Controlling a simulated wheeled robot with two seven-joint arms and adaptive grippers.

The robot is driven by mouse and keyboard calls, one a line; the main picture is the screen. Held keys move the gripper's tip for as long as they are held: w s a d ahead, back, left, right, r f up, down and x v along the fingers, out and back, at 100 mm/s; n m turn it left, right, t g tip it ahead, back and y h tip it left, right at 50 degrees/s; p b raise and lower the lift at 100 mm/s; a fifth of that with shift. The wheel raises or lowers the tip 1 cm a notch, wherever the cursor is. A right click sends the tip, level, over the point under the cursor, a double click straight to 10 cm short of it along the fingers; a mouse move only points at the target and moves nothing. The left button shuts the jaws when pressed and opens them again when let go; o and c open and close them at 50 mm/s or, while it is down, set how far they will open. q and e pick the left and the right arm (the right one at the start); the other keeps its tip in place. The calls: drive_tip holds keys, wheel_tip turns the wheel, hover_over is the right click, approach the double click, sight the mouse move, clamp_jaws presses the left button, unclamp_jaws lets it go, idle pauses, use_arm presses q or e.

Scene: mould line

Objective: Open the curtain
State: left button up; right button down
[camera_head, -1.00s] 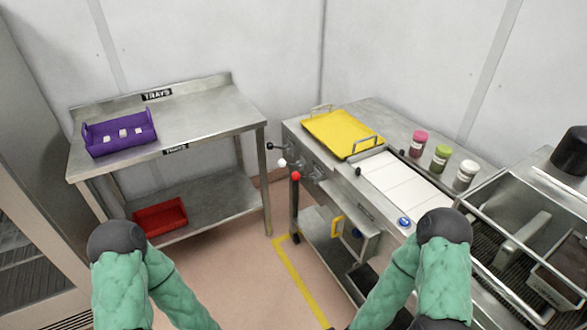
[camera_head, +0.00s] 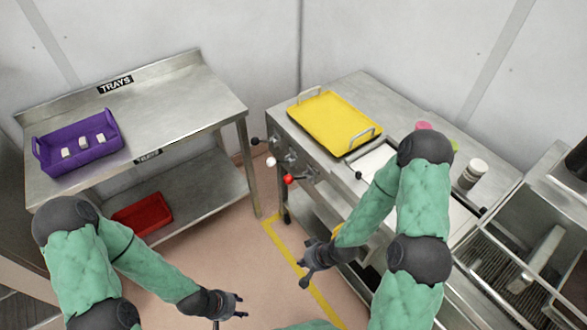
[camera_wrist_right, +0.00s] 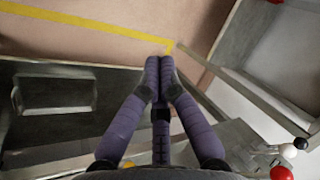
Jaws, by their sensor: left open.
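I cannot make out a curtain in either view. My left gripper (camera_head: 228,305) is open and empty over the floor at the bottom of the head view. My right gripper (camera_head: 312,262) is in front of the steel machine bench, below its red knob (camera_head: 288,179). The red knob (camera_wrist_right: 281,173) and a white knob (camera_wrist_right: 287,150) show at that view's lower right.
A steel table (camera_head: 190,100) at left bears a purple crate (camera_head: 48,160); a red bin (camera_head: 140,215) sits on its lower shelf. The bench carries a yellow tray (camera_head: 335,118). A yellow line (camera_head: 285,245) crosses the open floor between them.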

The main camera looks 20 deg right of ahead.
sight(293, 179)
drive_tip(key=w+d+r+n+t, duration=0.1)
drive_tip(key=w+d+r+t, duration=0.1)
drive_tip(key=r, duration=0.5)
drive_tip(key=w+d+r+n+t+y, duration=0.1)
drive_tip(key=w+d+r+n+t, duration=0.1)
drive_tip(key=w+d+r, duration=0.3)
drive_tip(key=w+d+r+n+t, duration=0.1)
drive_tip(key=w+r, duration=0.4)
drive_tip(key=r, duration=0.6)
drive_tip(key=d+t, duration=0.1)
drive_tip(key=d, duration=0.1)
drive_tip(key=shift+w+d+n+y, duration=0.15)
drive_tip(key=shift+d+n+y, duration=0.25)
drive_tip(key=b+x, duration=0.5)
drive_tip(key=x, duration=0.8)
drive_tip(key=shift+b, duration=0.4)
drive_tip(key=shift+w+a+f, duration=0.2)
drive_tip(key=shift+w+a, duration=0.05)
drive_tip(key=shift+w, duration=0.15)
drive_tip(key=shift+w+b, duration=0.1)
drive_tip(key=shift+b, duration=0.2)
